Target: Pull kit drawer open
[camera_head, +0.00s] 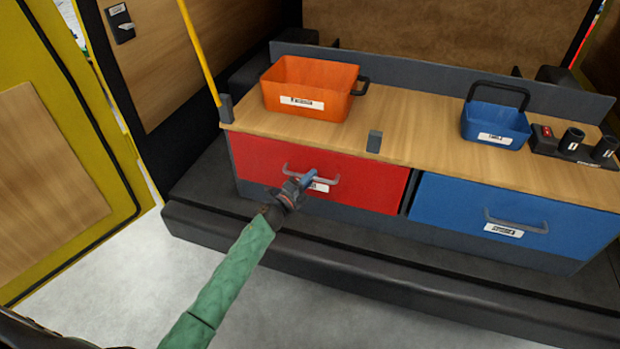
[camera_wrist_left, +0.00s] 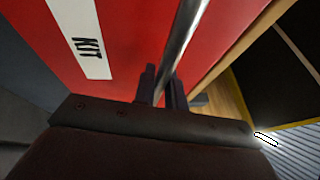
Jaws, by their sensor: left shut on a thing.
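The red kit drawer (camera_head: 365,182) is at the left of the bench front, with a grey bar handle (camera_head: 328,183) and a white label. Its front looks about flush with the bench. My left gripper (camera_head: 304,181) is at the left part of this handle, shut on it. In the left wrist view the red drawer front (camera_wrist_left: 130,30) carries a label reading KIT (camera_wrist_left: 86,45). There the metal handle bar (camera_wrist_left: 182,40) runs between the two dark fingers of my left gripper (camera_wrist_left: 164,85). My right gripper is in neither view.
An orange bin (camera_head: 305,85), a blue caddy (camera_head: 495,122) and a dark holder (camera_head: 575,145) stand on the wooden bench top (camera_head: 420,120). A blue drawer (camera_head: 515,215) is to the right. A dark step (camera_head: 360,265) runs below; grey floor in front is clear.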

